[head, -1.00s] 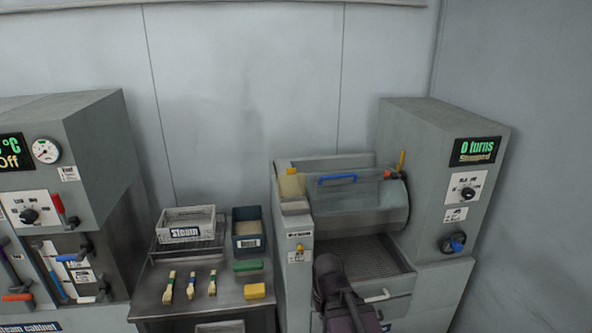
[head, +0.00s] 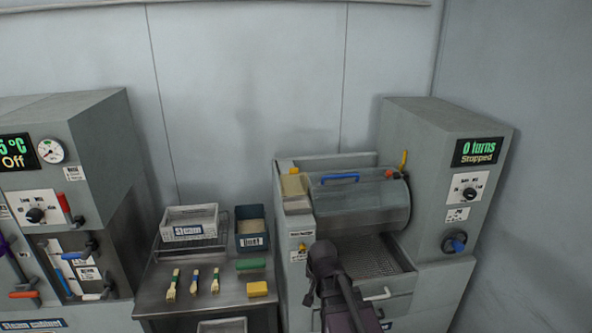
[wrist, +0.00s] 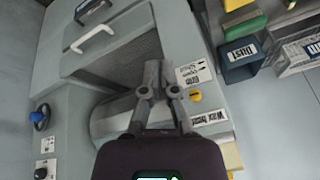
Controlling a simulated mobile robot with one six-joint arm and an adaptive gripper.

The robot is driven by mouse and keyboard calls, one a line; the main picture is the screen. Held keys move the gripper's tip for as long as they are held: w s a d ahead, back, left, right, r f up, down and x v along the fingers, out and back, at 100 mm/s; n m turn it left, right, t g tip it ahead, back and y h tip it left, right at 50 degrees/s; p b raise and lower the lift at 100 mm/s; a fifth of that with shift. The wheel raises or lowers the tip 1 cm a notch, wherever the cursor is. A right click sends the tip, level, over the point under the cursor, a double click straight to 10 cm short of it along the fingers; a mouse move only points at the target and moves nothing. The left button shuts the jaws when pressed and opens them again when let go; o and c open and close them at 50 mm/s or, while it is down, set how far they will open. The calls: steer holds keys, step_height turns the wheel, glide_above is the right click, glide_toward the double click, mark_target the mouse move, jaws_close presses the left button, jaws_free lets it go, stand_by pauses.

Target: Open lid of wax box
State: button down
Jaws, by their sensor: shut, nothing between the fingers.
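The wax box appears to be the narrow grey housing (head: 297,222) at the left front of the press, with a small "Wax" label. A beige block or lid (head: 294,186) sits on its top; I cannot tell whether this is the lid. In the wrist view the "Wax" label (wrist: 208,117) is at the right, with a beige edge (wrist: 232,156) below it. My gripper (wrist: 153,68) is shut and empty over the press front, left of the label and apart from the box. In the head view my arm hides its fingertips.
The drum (head: 362,208) with a blue handle stands right of the box. A perforated tray (head: 372,254) with a white handle lies below it. A side table (head: 223,285) at the left holds a steam basket (head: 188,223), a dark bin (head: 251,232), brushes and blocks.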

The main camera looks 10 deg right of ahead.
mark_target(295, 171)
steer(key=w+r+m+t+p, duration=0.3)
steer(key=w+r+m+t, duration=0.9)
steer(key=w+r, duration=0.8)
steer(key=shift+w+m+t+p, duration=0.15)
steer(key=shift+m+t+p, duration=0.2)
steer(key=shift+m, duration=0.25)
steer(key=shift+w+a, duration=0.1)
steer(key=w, duration=1.3)
steer(key=shift+w+f+b, duration=0.25)
steer(key=shift+w+b, duration=0.15)
